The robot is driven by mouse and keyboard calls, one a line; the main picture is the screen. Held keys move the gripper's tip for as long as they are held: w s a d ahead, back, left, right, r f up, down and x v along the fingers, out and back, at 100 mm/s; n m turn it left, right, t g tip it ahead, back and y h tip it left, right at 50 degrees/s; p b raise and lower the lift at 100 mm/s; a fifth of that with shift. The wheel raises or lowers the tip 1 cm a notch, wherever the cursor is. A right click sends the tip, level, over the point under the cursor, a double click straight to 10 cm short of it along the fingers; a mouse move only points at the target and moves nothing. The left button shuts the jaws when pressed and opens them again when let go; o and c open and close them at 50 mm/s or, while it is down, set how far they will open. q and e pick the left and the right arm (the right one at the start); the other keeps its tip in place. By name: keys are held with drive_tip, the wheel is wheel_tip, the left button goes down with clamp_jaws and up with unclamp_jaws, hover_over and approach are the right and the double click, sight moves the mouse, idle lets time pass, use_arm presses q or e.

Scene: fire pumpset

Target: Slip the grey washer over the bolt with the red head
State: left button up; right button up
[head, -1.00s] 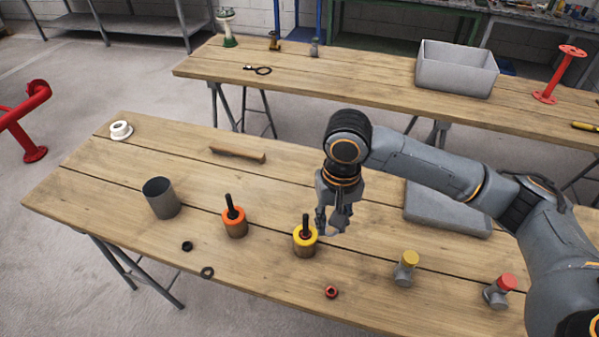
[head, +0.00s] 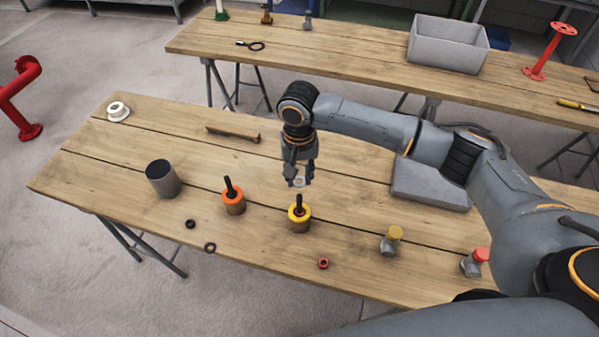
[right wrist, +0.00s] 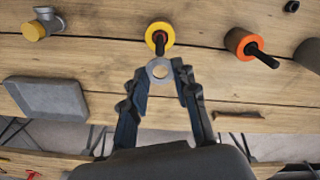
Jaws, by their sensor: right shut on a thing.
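My right gripper (head: 298,181) is shut on the grey washer (head: 300,182), a light flat ring. In the right wrist view the washer (right wrist: 151,67) sits between the fingertips (right wrist: 163,74), with its hole visible. A dark upright bolt (head: 299,203) with red at its base stands in a yellow-rimmed round holder (head: 300,224). The bolt also shows in the right wrist view (right wrist: 159,46). The washer appears just above the bolt in the head view and is not around it; the exact gap is unclear. My left gripper is not in view.
An orange-rimmed holder (head: 234,206) with a dark bolt stands to the left, beside a grey cup (head: 163,179). Small rings (head: 210,247) lie near the front edge. Capped fittings (head: 391,241) stand at right. A grey tray (head: 430,190) lies behind them.

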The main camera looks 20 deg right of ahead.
sight(299, 195)
drive_tip(key=shift+r+p, duration=0.15)
drive_tip(key=shift+p, duration=0.3)
drive_tip(key=shift+f+b, duration=0.35)
drive_tip(key=shift+f, duration=0.45)
use_arm(q)
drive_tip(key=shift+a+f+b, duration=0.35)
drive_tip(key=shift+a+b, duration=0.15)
drive_tip(key=shift+b, duration=0.1)
use_arm(e)
drive_tip(key=shift+f, duration=2.8)
drive_tip(key=o, duration=0.9)
wheel_tip(299, 195, up, 12)
